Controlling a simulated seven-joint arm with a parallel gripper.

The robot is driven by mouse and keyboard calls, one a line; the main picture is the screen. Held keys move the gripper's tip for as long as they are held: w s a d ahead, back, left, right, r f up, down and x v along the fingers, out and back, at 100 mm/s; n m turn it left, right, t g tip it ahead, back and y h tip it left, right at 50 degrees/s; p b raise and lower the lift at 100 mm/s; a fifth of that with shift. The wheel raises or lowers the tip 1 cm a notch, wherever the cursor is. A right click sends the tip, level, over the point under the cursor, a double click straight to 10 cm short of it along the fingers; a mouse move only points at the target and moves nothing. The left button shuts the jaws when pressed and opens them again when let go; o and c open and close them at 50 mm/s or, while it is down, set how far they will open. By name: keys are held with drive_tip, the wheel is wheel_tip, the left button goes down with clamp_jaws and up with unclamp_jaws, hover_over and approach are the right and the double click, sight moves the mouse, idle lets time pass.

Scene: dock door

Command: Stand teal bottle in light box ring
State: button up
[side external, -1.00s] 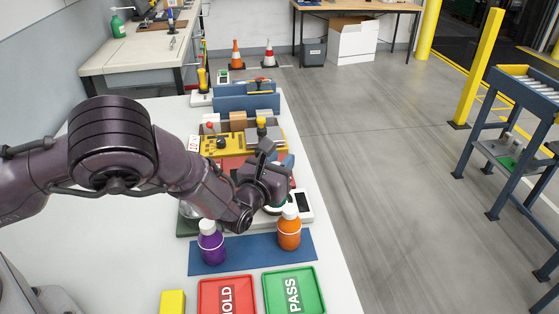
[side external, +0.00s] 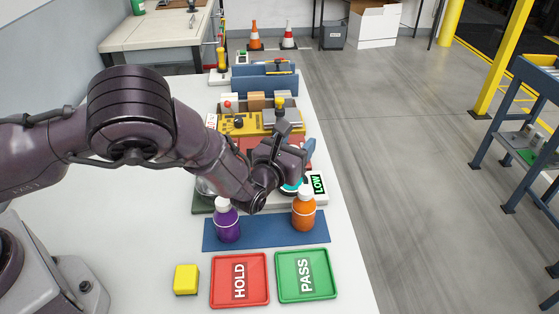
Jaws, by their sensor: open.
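I cannot tell whether this is the teal bottle or a lit part of the ring. My gripper points down over the box and is open. The arm and hand hide its fingertips and most of the ring, so contact with a bottle cannot be seen.
A purple bottle (side external: 227,221) and an orange bottle (side external: 303,212) stand on the blue mat (side external: 265,233). In front lie a red HOLD tray (side external: 221,291), a green PASS tray (side external: 319,261) and a yellow block (side external: 186,279). A yellow control panel (side external: 245,123) is behind my gripper.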

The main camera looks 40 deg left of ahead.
drive_tip(key=s+d, duration=0.2)
drive_tip(key=s, duration=0.9)
drive_tip(key=s+a+r+n+g+y, duration=0.45)
drive_tip(key=a+r+n+g, duration=0.2)
drive_tip(key=a+n, duration=0.3)
drive_tip(key=s+a+r+n+g+y, duration=0.3)
drive_tip(key=a+r+n+g+y, duration=0.25)
drive_tip(key=a+r+n, duration=0.35)
drive_tip(key=s+d+r+n+h, duration=0.1)
drive_tip(key=s+r+n+h, duration=0.3)
drive_tip(key=s+n+h, duration=0.2)
drive_tip(key=s+d+r+n+h, duration=0.2)
drive_tip(key=s+r+n+h, duration=0.2)
drive_tip(key=s+n, duration=0.5)
drive_tip(key=s+h, duration=0.1)
drive_tip(key=h, duration=0.1)
drive_tip(key=shift+s+d+r+n+h, duration=0.2)
drive_tip(key=shift+d+n+h, duration=0.05)
drive_tip(key=shift+n+h, duration=0.15)
